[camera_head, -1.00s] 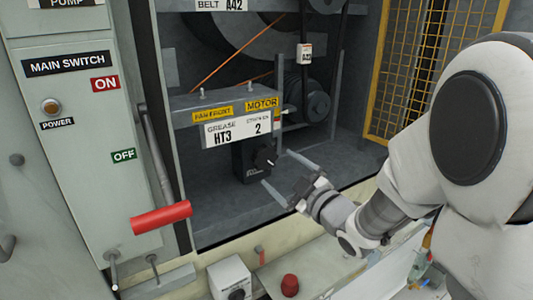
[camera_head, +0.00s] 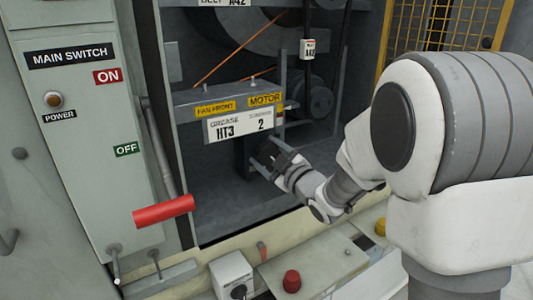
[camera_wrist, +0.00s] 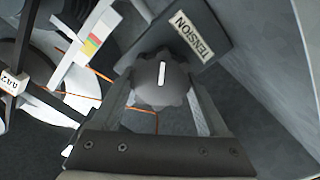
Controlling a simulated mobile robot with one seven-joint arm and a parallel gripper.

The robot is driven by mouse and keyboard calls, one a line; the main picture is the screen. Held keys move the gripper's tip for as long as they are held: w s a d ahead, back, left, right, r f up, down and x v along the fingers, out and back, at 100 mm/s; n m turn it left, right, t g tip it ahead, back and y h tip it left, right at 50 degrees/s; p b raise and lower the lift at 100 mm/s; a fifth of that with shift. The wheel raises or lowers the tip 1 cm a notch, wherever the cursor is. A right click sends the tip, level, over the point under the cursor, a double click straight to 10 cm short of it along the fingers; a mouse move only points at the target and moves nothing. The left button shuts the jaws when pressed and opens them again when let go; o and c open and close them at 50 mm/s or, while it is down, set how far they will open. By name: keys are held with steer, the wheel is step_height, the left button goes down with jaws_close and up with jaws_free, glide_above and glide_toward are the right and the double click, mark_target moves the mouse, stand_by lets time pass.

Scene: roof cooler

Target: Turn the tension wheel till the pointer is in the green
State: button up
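The tension wheel (camera_wrist: 160,82) is a dark lobed knob with a white mark, in the middle of the wrist view. Its dark block carries the TENSION label (camera_wrist: 193,37). My gripper (camera_wrist: 160,92) has one finger on each side of the wheel; I cannot tell whether they touch it. In the head view my gripper (camera_head: 264,160) is at the dark block under the grease sign, hiding the wheel. A gauge strip (camera_wrist: 96,38) with red, yellow and green bands shows at upper left of the wrist view. I cannot make out where its pointer stands.
The grease sign (camera_head: 238,125) hangs just above my gripper. The main switch panel (camera_head: 75,130) with its red-handled lever (camera_head: 163,212) stands at the left. A red button (camera_head: 291,281) is on the ledge below. The cabinet floor around the block is clear.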

steer(key=c, duration=0.7)
steer(key=shift+c, duration=0.2)
steer(key=m, duration=0.4)
steer(key=shift+d+m, duration=0.1)
steer(key=shift+m, duration=0.3)
steer(key=m, duration=0.5)
steer(key=shift+w+d+r+p, duration=0.1)
steer(key=shift+w+p, duration=0.05)
steer(key=shift+p, duration=0.25)
steer(key=m+p, duration=0.3)
steer(key=m, duration=0.3)
steer(key=shift+d+m, duration=0.1)
steer(key=shift+m, duration=0.3)
steer(key=shift+m+p, duration=0.95)
steer(key=shift+m, duration=0.95)
steer(key=shift+f, duration=0.2)
